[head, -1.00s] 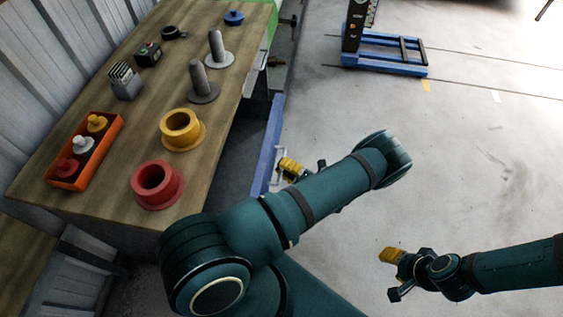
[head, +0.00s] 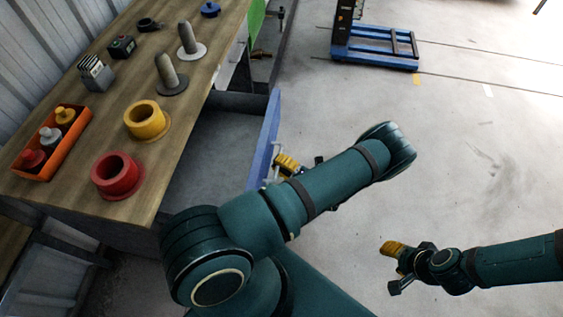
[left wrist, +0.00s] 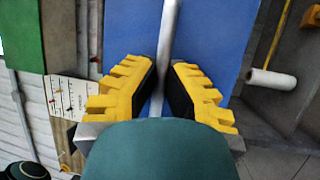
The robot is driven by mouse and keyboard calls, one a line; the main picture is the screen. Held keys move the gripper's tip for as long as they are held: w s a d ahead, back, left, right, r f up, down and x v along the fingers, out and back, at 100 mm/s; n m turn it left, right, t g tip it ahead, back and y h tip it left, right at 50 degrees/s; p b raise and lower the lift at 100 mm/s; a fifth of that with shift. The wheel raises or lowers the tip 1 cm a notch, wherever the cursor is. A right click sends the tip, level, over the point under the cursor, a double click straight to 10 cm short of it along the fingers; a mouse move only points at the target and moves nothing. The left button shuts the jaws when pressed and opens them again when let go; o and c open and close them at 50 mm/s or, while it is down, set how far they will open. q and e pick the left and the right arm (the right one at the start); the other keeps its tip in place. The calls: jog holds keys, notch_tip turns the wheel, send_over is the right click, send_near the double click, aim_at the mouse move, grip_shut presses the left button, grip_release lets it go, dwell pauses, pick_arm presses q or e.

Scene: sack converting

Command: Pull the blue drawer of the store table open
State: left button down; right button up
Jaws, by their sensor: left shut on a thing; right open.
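The store table (head: 135,75) stands at the left of the head view. Its blue drawer (head: 265,138) is pulled out to the right, and its grey inside shows between the blue front and the table edge. My left gripper (head: 283,168) is at the outer face of the drawer front. In the left wrist view the left gripper (left wrist: 165,75) is shut on the grey bar handle (left wrist: 168,35), with the blue front (left wrist: 212,40) behind it. My right gripper (head: 394,268) is open and empty over the floor at the lower right.
A blue-framed stand (head: 375,50) is at the back. The floor right of the drawer is clear.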

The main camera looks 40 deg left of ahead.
pick_arm(q)
jog(key=shift+w+d, duration=0.2)
jog(key=shift+d, duration=0.05)
dwell(0.3)
jog(key=c, duration=1)
grip_release()
jog(key=shift+d, duration=0.1)
jog(key=d, duration=0.4)
jog(key=d+f, duration=0.1)
jog(key=d, duration=0.2)
jog(key=w+d+f, duration=0.1)
jog(key=d, duration=0.3)
jog(key=shift+w+d, duration=0.1)
jog(key=shift+d, duration=0.2)
